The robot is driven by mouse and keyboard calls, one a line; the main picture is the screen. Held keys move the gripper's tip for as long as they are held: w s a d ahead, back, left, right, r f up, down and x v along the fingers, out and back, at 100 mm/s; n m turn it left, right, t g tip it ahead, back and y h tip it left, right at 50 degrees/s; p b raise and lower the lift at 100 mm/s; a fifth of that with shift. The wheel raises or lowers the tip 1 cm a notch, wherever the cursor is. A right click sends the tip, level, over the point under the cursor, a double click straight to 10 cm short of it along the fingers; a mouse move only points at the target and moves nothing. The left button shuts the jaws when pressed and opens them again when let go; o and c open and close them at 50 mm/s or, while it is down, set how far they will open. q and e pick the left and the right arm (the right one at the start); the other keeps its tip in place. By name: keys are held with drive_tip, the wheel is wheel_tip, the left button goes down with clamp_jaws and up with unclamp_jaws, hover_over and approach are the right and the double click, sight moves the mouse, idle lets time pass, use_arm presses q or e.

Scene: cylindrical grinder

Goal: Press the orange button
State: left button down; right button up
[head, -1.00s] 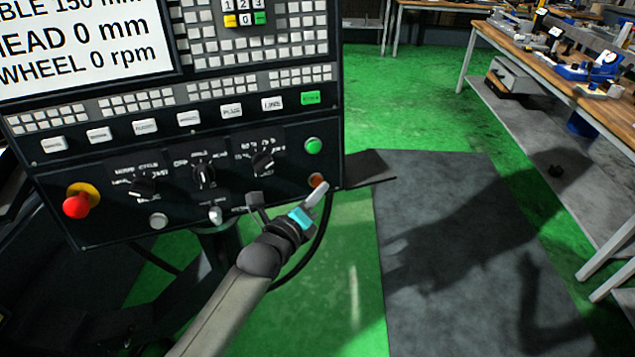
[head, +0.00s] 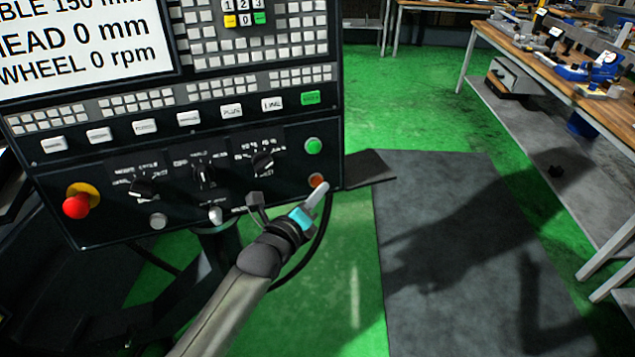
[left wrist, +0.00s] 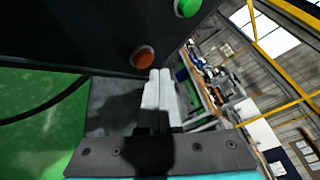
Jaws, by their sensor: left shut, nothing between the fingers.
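The orange button (head: 317,180) sits at the lower right corner of the dark control panel (head: 110,215), below a green button (head: 313,146). My left gripper (head: 323,186) is shut and empty, with its fingertips just in front of the orange button and partly covering it in the head view. In the left wrist view the orange button (left wrist: 143,57) shows whole, just beyond and to the left of the shut fingertips (left wrist: 160,74). I cannot tell whether the fingertips touch it. My right gripper is not in view.
A red stop button (head: 76,206) on a yellow base and several black knobs (head: 203,175) are on the same panel. A grey mat (head: 440,220) lies on the green floor. A workbench (head: 560,80) with tools stands at the right.

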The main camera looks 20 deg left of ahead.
use_arm(q)
drive_tip(key=shift+w+a, duration=0.15)
idle(0.4)
drive_tip(key=shift+w+a, duration=0.15)
drive_tip(key=shift+w, duration=0.1)
drive_tip(key=shift+w+a+f, duration=0.15)
drive_tip(key=shift+w+a, duration=0.1)
drive_tip(key=shift+w, duration=0.05)
idle(0.8)
drive_tip(key=shift+s+d+r+p, duration=0.2)
drive_tip(key=shift+s+d+p, duration=0.35)
drive_tip(key=shift+s, duration=0.15)
drive_tip(key=s+d+p, duration=0.1)
drive_tip(key=s, duration=0.1)
drive_tip(key=s+d+r+p, duration=0.1)
drive_tip(key=d+p, duration=0.1)
drive_tip(key=shift+s, duration=0.4)
